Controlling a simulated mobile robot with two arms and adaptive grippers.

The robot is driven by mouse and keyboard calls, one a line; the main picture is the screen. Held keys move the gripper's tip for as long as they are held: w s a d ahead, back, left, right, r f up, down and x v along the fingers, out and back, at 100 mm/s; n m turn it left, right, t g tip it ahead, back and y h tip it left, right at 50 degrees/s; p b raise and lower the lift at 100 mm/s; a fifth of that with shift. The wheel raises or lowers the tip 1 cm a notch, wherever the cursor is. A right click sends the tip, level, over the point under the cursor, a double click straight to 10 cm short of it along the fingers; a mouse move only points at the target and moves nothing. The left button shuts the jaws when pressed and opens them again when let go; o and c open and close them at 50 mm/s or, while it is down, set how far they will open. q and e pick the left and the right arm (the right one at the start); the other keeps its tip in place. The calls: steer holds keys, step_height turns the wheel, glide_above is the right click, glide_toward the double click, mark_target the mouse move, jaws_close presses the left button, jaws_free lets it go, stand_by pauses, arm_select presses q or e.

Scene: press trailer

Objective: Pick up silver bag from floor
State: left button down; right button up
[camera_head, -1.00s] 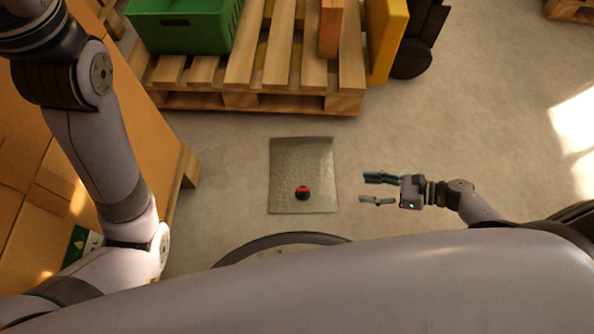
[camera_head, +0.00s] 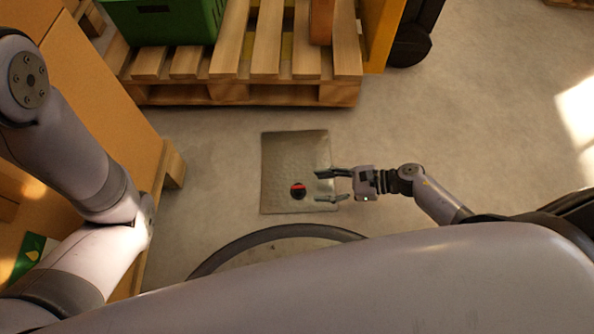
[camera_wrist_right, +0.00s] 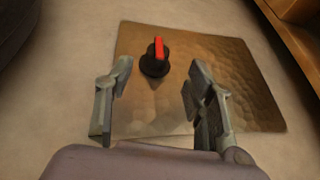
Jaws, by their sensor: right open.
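The silver bag (camera_head: 290,155) lies flat on the floor in the head view, with a black and red knob-like object (camera_head: 298,190) on its lower part. In the right wrist view the silver bag (camera_wrist_right: 215,70) looks brownish, and the black and red object (camera_wrist_right: 155,60) shows beyond the fingers. My right gripper (camera_head: 322,186) is open and empty, with its fingertips over the bag's right edge and facing the black and red object. Whether the fingers touch the bag cannot be told. My left arm shows at the left of the head view, but its gripper is not seen.
A wooden pallet (camera_head: 250,95) with a green crate (camera_head: 168,22) and an orange block (camera_head: 321,22) stands beyond the bag. Large cardboard boxes (camera_head: 110,105) stand on the left. A black wheel-like object (camera_head: 410,48) is at the top. The floor to the right is clear.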

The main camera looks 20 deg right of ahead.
mark_target(301, 188)
steer(key=b+x, duration=0.2)
steer(key=x, duration=0.2)
steer(key=shift+s+a+f+b, duration=0.1)
steer(key=shift+a+b, duration=0.05)
steer(key=shift+b, duration=0.25)
steer(key=shift+a+f, duration=0.1)
steer(key=shift+a, duration=0.35)
steer(key=shift+c, duration=0.4)
steer(key=c, duration=1.1)
